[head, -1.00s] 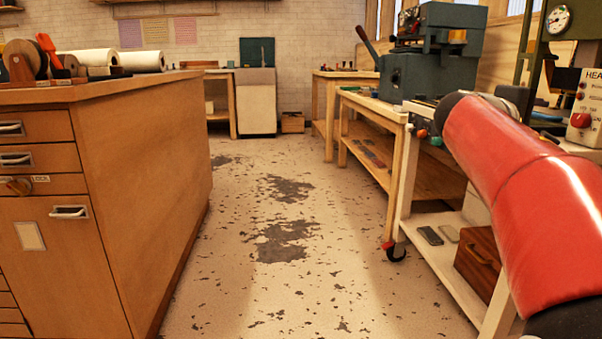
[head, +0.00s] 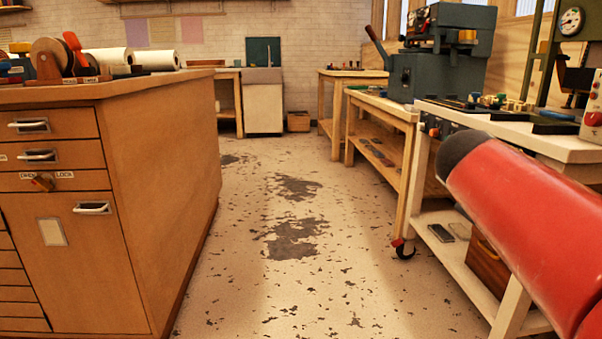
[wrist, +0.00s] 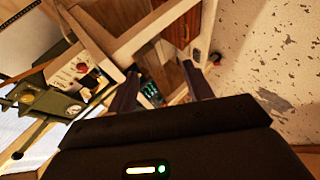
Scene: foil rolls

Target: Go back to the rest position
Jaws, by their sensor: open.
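My gripper (wrist: 160,88) shows in the wrist view with its two dark fingers apart and nothing seen between them. Beyond the fingers are the white cart's frame, a brown wooden surface and a small green item, all at a steep tilt. In the head view my red arm fills the lower right, in front of the white cart. The gripper itself is not visible in the head view. Foil-like white rolls (head: 152,59) lie on top of the wooden cabinet at the left.
The wooden cabinet (head: 165,190) stands at the left. The white cart (head: 560,147) and a wooden bench with a grey machine (head: 440,70) line the right. A press with a gauge (head: 571,22) stands at the far right. The worn floor (head: 300,290) between them is clear.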

